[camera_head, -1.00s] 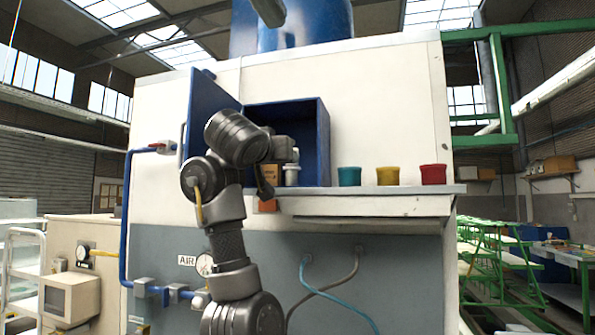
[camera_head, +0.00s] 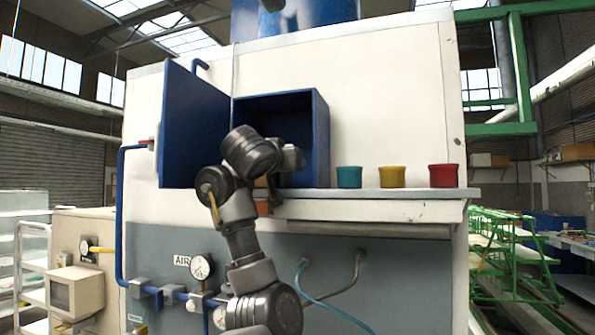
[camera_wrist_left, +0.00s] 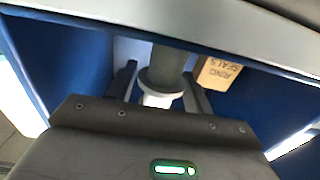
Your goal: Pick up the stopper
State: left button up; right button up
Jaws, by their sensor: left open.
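The stopper (camera_wrist_left: 162,82), a grey flanged piece with a white end, is inside the blue cabinet (camera_head: 321,140). In the left wrist view it sits between the two dark fingers of my left gripper (camera_wrist_left: 160,78). The fingers are apart, one on each side of it; I cannot tell whether either touches it. In the head view my left gripper (camera_head: 290,158) reaches into the cabinet opening, and my arm hides the stopper there. My right gripper is not in view.
A cardboard box marked RING SEALS (camera_wrist_left: 218,73) is close beside the stopper. The blue cabinet door (camera_head: 190,130) stands open at the left. Teal (camera_head: 349,177), yellow (camera_head: 392,176) and red (camera_head: 443,175) cups stand on the shelf (camera_head: 370,208) to the right.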

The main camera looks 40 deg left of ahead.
pick_arm(q)
jog(key=shift+s+r, duration=0.2)
jog(key=shift+s, duration=0.45)
jog(key=shift+c, duration=0.8)
jog(key=shift+w+d, duration=0.1)
jog(key=shift+c, duration=1.2)
jog(key=shift+w, duration=0.2)
jog(key=shift+c, duration=1.2)
jog(key=shift+d+f, duration=0.1)
jog(key=c, duration=0.4)
jog(key=shift+c, duration=0.2)
